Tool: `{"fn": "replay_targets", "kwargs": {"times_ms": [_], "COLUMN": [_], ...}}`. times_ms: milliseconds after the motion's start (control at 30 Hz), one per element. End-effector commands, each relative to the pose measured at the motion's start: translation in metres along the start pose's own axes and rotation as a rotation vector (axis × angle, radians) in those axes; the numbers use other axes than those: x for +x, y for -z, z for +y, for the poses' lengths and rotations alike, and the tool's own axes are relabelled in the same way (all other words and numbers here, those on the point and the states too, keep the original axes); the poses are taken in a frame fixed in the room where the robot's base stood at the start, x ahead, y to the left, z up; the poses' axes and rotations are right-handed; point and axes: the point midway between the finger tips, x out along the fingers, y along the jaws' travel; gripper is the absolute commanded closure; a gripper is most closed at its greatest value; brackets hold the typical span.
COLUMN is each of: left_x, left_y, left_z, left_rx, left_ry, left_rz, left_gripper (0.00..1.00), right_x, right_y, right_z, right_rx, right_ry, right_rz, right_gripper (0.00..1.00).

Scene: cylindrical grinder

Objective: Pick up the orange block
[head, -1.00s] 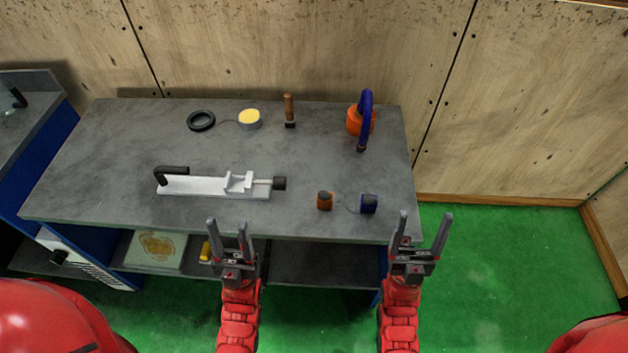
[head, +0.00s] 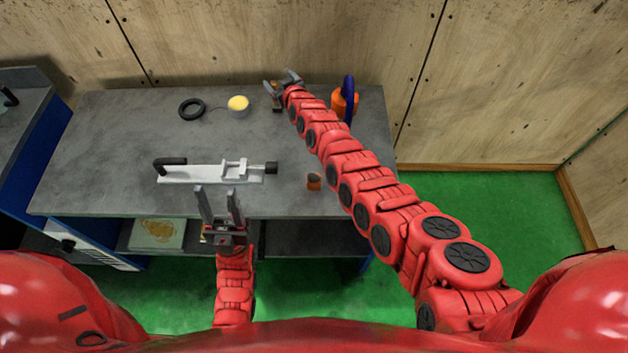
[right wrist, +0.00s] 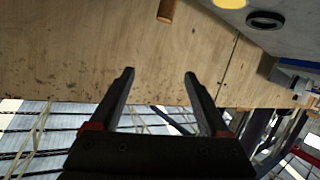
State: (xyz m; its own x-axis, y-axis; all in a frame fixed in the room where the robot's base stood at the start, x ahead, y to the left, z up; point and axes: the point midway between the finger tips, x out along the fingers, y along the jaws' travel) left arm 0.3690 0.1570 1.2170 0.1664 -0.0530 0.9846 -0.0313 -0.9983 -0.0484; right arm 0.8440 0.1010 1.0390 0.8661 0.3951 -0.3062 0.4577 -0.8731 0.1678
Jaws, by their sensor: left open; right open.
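A small orange block (head: 314,181) with a dark face stands near the front of the grey table (head: 100,150), just left of my right arm. My right gripper (head: 283,80) is far beyond it, over the back edge of the table near a brown-handled tool (head: 277,99). In the right wrist view its jaws (right wrist: 160,75) are open with nothing between them, facing the wooden wall. My left gripper (head: 215,190) is open and empty at the table's front edge, left of the block.
A white vise-like fixture (head: 205,174) lies mid-table. A black ring (head: 191,109) and a yellow-topped tin (head: 238,106) are at the back. An orange object with a blue hose (head: 340,102) stands beside my right arm. The right front is hidden by that arm.

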Motion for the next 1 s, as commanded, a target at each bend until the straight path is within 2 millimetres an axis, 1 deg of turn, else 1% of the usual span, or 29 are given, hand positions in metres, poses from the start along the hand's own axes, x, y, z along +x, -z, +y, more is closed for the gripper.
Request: {"fn": "replay_targets", "kwargs": {"times_ms": [33,67,100,133,167,200,267,300,367,400,500,600,700,767,900,1000], "left_x": [0.0,0.0,0.0,0.0,0.0,0.0,0.0,0.0,0.0,0.0,0.0,0.0,-0.001,-0.004,-0.015,-0.034], "left_y": [0.0,0.0,0.0,0.0,0.0,0.0,0.0,0.0,0.0,0.0,0.0,0.0,0.0,-0.001,-0.003,-0.006], "left_z": [0.0,0.0,0.0,0.0,0.0,0.0,0.0,0.0,0.0,0.0,0.0,0.0,0.0,0.0,0.001,0.002], "left_rx": [0.0,0.0,0.0,0.0,0.0,0.0,0.0,0.0,0.0,0.0,0.0,0.0,0.0,0.0,0.0,0.0], "left_ry": [0.0,0.0,0.0,0.0,0.0,0.0,0.0,0.0,0.0,0.0,0.0,0.0,0.0,0.0,0.0,0.0], "left_rz": [0.0,0.0,0.0,0.0,0.0,0.0,0.0,0.0,0.0,0.0,0.0,0.0,0.0,0.0,0.0,0.0], "left_gripper": [0.5,0.5,0.5,0.5,0.5,0.5,0.5,0.5,0.5,0.5,0.5,0.5,0.5,0.5,0.5,0.5], "right_x": [0.004,0.003,-0.002,-0.009,-0.017,-0.031,-0.057,-0.076,-0.107,-0.127,-0.172,-0.204,-0.219,-0.222,-0.218,-0.212], "right_y": [0.009,0.008,0.005,0.001,0.0,-0.009,-0.019,-0.027,-0.037,-0.041,-0.05,-0.054,-0.056,-0.061,-0.087,-0.114], "right_z": [-0.024,-0.039,-0.056,-0.068,-0.077,-0.086,-0.093,-0.093,-0.087,-0.079,-0.06,-0.043,-0.035,-0.034,-0.038,-0.039], "right_rx": [-0.068,-0.112,-0.175,-0.225,-0.277,-0.347,-0.453,-0.517,-0.606,-0.656,-0.748,-0.797,-0.819,-0.824,-0.825,-0.821], "right_ry": [0.086,0.142,0.211,0.263,0.309,0.371,0.455,0.502,0.562,0.593,0.65,0.683,0.698,0.702,0.708,0.709], "right_rz": [-0.082,-0.142,-0.219,-0.281,-0.337,-0.425,-0.554,-0.639,-0.764,-0.84,-1.007,-1.124,-1.181,-1.196,-1.2,-1.203], "right_gripper": [0.2,0.2,0.2,0.2,0.2,0.2,0.2,0.2,0.2,0.2,0.2,0.2,0.2,0.2,0.2,0.2]}}
